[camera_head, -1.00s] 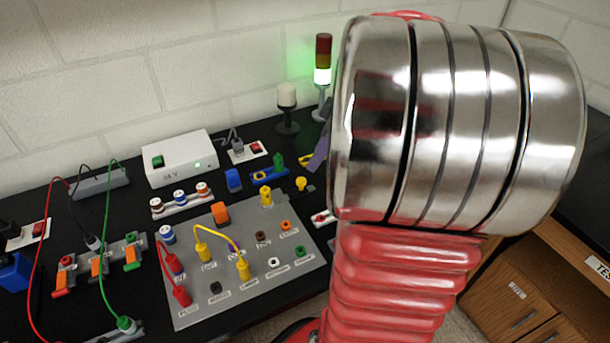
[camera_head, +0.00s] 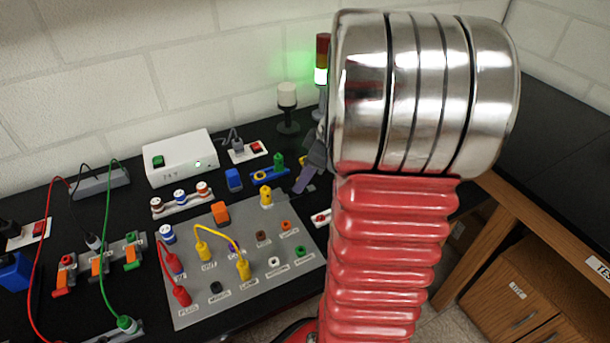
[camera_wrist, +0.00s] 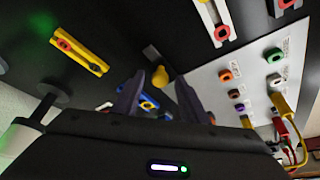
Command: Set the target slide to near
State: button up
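My gripper (camera_head: 303,184) reaches down over the black bench, partly hidden behind my arm in the head view. In the wrist view its two grey-purple fingers (camera_wrist: 160,84) are apart with nothing held. A yellow knob (camera_wrist: 160,76) shows between the fingertips; contact cannot be told. A small grey piece (camera_wrist: 151,53) lies just beyond it. A white slide (camera_head: 321,217) with a red knob is near the panel's right edge; a similar one shows in the wrist view (camera_wrist: 214,20). No label marks the target slide.
A grey panel (camera_head: 205,300) with coloured sockets and yellow and red leads lies left of my arm. A lit signal tower (camera_head: 321,75) and a white-capped post (camera_head: 288,97) stand behind.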

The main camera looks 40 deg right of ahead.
jog(key=shift+c, duration=0.6)
grip_shut()
